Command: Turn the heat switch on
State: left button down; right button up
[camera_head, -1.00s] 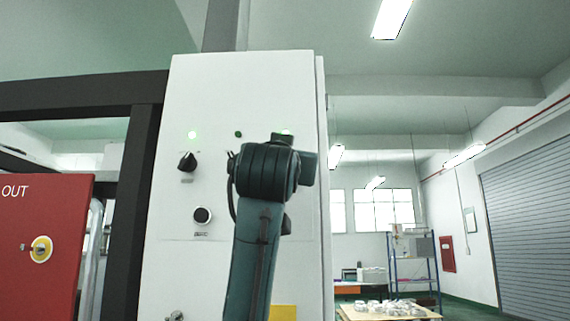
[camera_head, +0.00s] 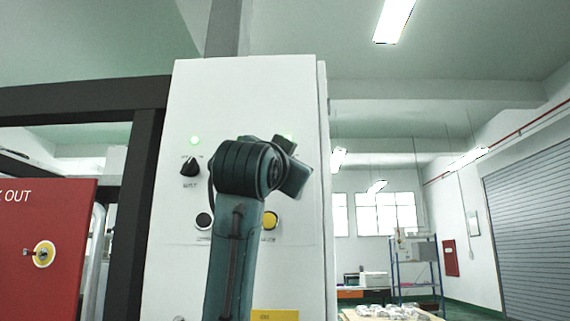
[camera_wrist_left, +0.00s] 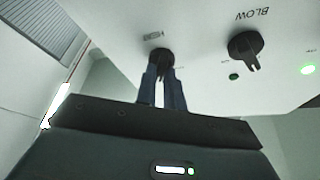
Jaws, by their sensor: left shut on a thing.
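The heat switch (camera_wrist_left: 160,58) is a black knob on the white control panel (camera_wrist_left: 200,20). Its label in the left wrist view is upside down and hard to read. My left gripper (camera_wrist_left: 162,74) is shut on this knob, with a finger on each side. The black BLOW knob (camera_wrist_left: 245,46) is beside it, with a dark green lamp near it. In the head view, my left arm covers the held knob and the fingertips. A lit green lamp (camera_head: 289,138) shows at the panel's upper right. My right gripper is not in view.
Another black knob (camera_head: 190,166) and a lit lamp (camera_head: 195,140) are at the panel's left. A red board (camera_head: 40,260) stands left.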

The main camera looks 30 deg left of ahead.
pick_arm(q)
jog(key=c, duration=1.5)
grip_release()
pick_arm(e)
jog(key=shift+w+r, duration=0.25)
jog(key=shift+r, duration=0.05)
